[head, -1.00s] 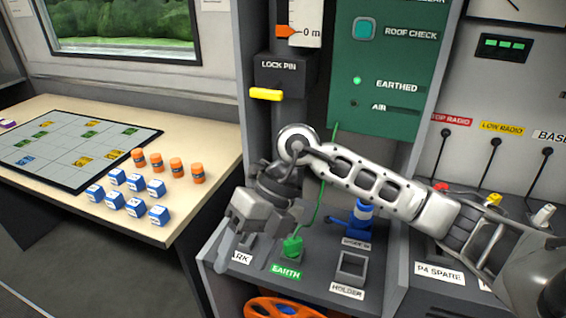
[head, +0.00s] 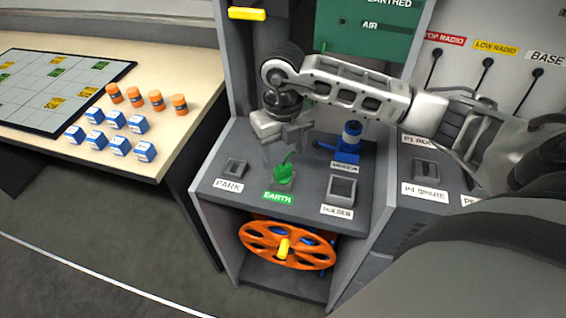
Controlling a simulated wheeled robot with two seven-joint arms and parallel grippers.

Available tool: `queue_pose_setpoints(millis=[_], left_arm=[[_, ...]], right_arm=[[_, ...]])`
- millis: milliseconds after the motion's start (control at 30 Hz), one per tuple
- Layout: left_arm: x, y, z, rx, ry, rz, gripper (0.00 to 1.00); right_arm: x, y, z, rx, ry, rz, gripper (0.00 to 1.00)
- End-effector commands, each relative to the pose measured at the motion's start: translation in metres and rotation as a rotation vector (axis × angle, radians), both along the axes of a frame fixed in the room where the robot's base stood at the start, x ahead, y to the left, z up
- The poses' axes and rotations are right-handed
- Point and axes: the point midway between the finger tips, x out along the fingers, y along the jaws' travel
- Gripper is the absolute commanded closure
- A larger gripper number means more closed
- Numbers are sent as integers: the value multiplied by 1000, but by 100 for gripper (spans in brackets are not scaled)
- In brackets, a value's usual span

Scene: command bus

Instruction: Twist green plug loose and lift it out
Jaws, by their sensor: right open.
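The green plug (head: 283,173) sits in the socket behind the EARTH label (head: 278,197) on the grey console top. Its green cable runs up from it and is partly hidden by my gripper. My right gripper (head: 283,158) points down just above and around the upper part of the plug, with its jaws apart. I cannot tell whether the fingers touch the plug. My left gripper is not in view.
The empty PARK socket (head: 236,168) is left of the plug, and the HOLDER (head: 341,190) is to the right. A blue valve-like part (head: 349,143) stands behind the holder. An orange reel (head: 287,246) sits below the console. Blue blocks and orange cylinders (head: 180,104) stand on the table.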

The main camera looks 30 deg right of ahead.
Motion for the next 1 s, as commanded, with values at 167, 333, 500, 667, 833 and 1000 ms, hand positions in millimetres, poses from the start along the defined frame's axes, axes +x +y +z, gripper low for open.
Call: queue_pose_setpoints(millis=[167,333,500,667,833,1000], left_arm=[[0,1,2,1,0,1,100],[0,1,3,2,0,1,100],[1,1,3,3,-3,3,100],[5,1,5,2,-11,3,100],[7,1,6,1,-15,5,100],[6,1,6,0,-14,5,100]], right_arm=[[-1,0,-32,0,5,0,36],[0,0,-50,1,2,1,36],[0,0,-57,0,0,1,36],[0,0,-57,0,-1,1,36],[0,0,-57,0,0,1,61],[0,0,-57,0,-1,1,85]])
